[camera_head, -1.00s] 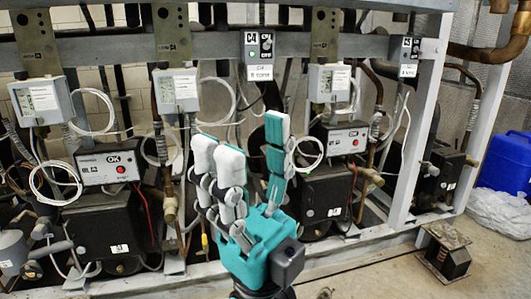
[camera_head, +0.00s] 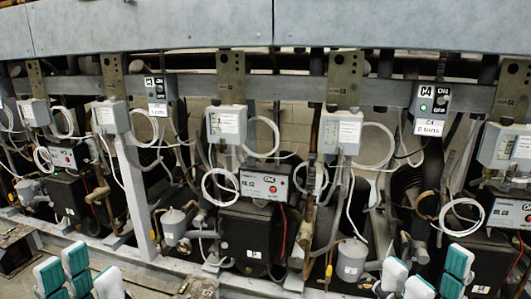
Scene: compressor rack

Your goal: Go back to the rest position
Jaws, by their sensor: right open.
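My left gripper (camera_head: 79,275) shows at the bottom left of the head view. Its teal and white fingers point up, with the tips apart and nothing between them. My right gripper (camera_head: 430,276) shows at the bottom right, open and empty, its fingers also pointing up. The lower parts of both grippers are cut off by the picture's bottom edge. Both appear in front of the compressor rack (camera_head: 190,88), and I see no clear contact with it.
The rack spans the whole width. Grey control boxes (camera_head: 227,124), a C4 switch box (camera_head: 433,100), black compressor units (camera_head: 250,236) and loose white cables (camera_head: 221,187) crowd it. A broad grey panel (camera_head: 150,22) runs along the top.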

